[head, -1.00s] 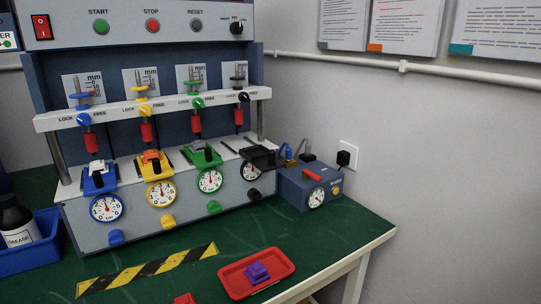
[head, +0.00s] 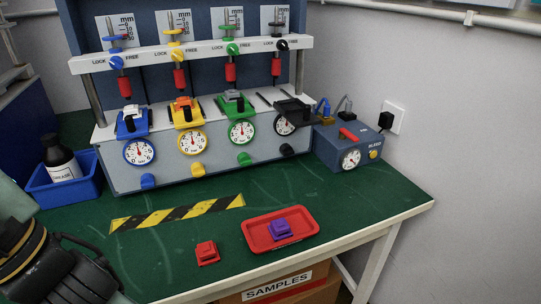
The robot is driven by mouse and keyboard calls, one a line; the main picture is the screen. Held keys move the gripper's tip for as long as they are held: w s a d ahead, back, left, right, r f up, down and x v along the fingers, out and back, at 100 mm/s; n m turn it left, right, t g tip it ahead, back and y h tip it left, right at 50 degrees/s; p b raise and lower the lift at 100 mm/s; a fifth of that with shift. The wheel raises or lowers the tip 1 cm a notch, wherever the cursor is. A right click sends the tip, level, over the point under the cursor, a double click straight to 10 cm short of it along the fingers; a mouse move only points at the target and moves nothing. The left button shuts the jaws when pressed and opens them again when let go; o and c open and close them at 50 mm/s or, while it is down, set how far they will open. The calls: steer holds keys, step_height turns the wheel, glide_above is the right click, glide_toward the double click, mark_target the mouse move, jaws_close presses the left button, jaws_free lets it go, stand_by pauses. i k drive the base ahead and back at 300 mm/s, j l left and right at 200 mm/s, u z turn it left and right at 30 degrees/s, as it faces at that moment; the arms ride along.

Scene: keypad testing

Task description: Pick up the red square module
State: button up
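A small red square module (head: 207,252) lies on the green table top, near the front edge, left of a red tray. Nothing covers it. A purple module (head: 280,229) sits in the red tray (head: 259,247). The black end of my arm, with my gripper (head: 88,268), enters at the bottom left corner, to the left of the red module and well apart from it. The fingertips are not clear, so I cannot tell whether they are open or shut.
A test stand (head: 185,167) with several coloured gauges stands at the back. A blue bleed box (head: 345,150) is at its right. A blue bin (head: 64,190) with a black bottle (head: 60,160) stands at left. Green table around the red module is clear, beside yellow-black tape (head: 178,213).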

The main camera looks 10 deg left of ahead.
mark_target(207, 254)
steer(key=k+l+u, duration=0.1)
steer(key=u, duration=1.4)
steer(key=k+l, duration=0.3)
steer(key=i+l, duration=0.25)
